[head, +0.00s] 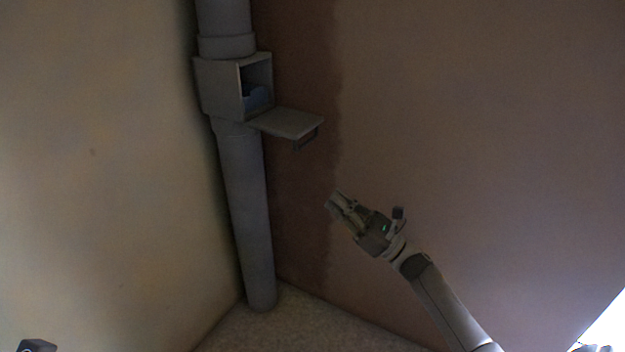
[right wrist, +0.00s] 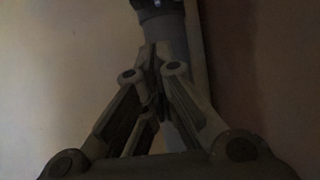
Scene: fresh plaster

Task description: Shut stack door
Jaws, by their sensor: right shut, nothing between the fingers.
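The stack is a grey vertical pipe (head: 246,210) in the corner, with a box-shaped access opening (head: 222,88) partway up. Its door (head: 290,123) hangs open, hinged at the bottom edge and sticking out roughly level, with a handle (head: 307,138) under its outer end. Something bluish shows inside the opening. My right gripper (head: 335,203) is below and right of the door, apart from it, shut and empty. In the right wrist view its fingers (right wrist: 155,75) are together, with the pipe (right wrist: 170,35) behind them. At the lower left of the head view is a small dark part of mine; my left gripper cannot be made out.
A pale plaster wall (head: 95,170) stands on the left and a reddish-brown wall (head: 470,120) on the right, with a darker patch by the corner. The speckled floor (head: 300,325) is bare. Open air lies between my right gripper and the door.

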